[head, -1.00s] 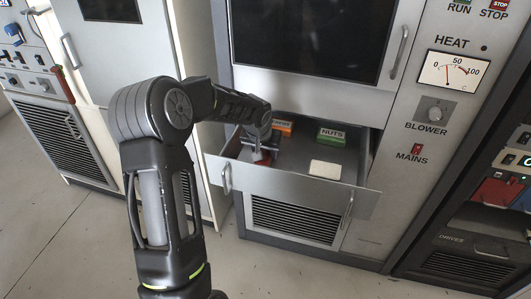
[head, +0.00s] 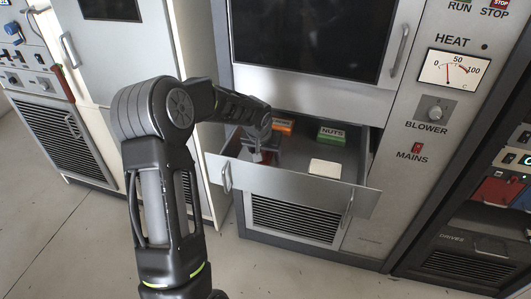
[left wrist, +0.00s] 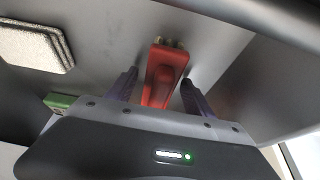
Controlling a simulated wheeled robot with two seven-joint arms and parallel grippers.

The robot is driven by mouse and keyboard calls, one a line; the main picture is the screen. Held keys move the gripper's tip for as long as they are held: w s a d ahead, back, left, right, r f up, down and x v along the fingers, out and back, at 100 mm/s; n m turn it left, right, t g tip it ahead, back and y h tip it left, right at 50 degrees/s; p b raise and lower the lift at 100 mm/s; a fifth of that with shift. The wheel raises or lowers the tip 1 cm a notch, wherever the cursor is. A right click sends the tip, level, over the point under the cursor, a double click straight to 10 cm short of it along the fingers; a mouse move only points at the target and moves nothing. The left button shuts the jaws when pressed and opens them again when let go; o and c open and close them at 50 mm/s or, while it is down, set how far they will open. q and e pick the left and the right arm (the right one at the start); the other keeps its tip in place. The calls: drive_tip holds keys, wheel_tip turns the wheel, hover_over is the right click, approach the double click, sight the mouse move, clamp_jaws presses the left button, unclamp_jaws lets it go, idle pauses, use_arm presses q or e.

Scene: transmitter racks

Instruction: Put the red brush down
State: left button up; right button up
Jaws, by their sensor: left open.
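The red brush (left wrist: 163,76) lies on the grey floor of the open drawer (head: 300,184) in the left wrist view, with short pale bristles at one end. My left gripper (left wrist: 159,83) is open, with one finger on each side of the brush and visible gaps between. In the head view the left gripper (head: 258,152) is low in the left part of the drawer, and it and the arm mostly hide the brush there. My right gripper is not in view.
In the drawer are a green box marked NUTS (head: 331,134), an orange box (head: 283,125) behind the gripper, and a pale block (head: 325,168) at the front right. The drawer's walls surround the gripper. The drawer's middle floor is clear.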

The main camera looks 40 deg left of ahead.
use_arm(q)
drive_tip(key=v, duration=1.2)
drive_tip(key=shift+r, duration=0.15)
drive_tip(key=shift+c, duration=0.4)
idle(0.8)
